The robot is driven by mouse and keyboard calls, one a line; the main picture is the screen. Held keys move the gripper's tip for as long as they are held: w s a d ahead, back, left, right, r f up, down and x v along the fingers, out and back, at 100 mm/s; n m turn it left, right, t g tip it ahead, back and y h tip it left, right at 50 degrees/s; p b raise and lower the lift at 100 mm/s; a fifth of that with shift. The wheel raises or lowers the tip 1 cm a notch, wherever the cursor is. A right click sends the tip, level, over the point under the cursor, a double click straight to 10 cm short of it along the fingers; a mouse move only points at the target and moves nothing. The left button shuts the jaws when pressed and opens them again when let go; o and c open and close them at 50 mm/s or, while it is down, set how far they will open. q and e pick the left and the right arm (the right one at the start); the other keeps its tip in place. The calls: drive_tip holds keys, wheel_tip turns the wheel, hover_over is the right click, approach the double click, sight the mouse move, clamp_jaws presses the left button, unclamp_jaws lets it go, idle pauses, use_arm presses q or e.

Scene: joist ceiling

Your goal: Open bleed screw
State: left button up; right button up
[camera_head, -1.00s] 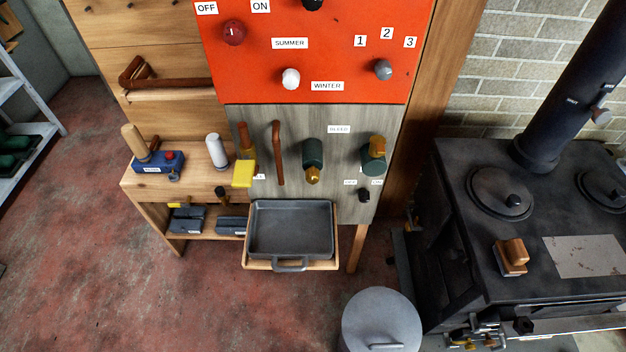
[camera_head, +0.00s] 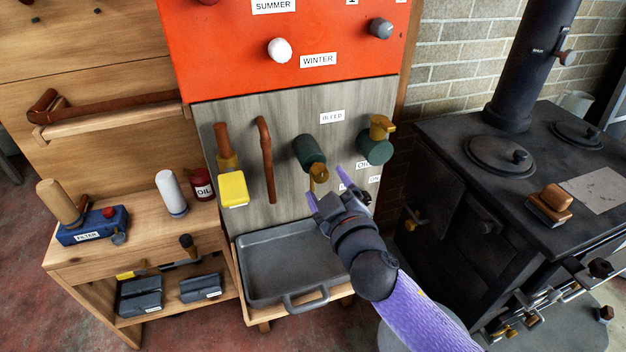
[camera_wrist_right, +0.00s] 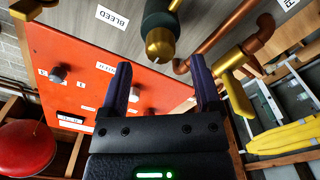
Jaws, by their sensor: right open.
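A dark green fitting (camera_head: 308,152) with a brass screw (camera_head: 318,172) at its lower end sticks out of the grey wood panel. It is left of and below the BLEED label (camera_head: 332,117). A second green fitting (camera_head: 374,151) with a brass lever (camera_head: 381,127) on top is to the right. My right gripper (camera_head: 327,188) is open and empty, its fingertips close by the brass screw. In the right wrist view, the brass screw (camera_wrist_right: 160,45) is just beyond and between the open fingers (camera_wrist_right: 161,75); contact is not visible. My left gripper is out of view.
A grey drip tray (camera_head: 268,262) stands under the panel. A copper pipe (camera_head: 267,160) and a yellow-handled valve (camera_head: 233,190) are left of the fittings. A black stove (camera_head: 440,130) is at the right. A bench (camera_head: 110,242) holds a blue filter block (camera_head: 92,228).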

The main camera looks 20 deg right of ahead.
sight(322, 178)
drive_tip(key=w+b, duration=0.1)
drive_tip(key=w, duration=0.3)
drive_tip(key=shift+w+f, duration=0.1)
drive_tip(key=shift+w, duration=0.15)
clamp_jaws()
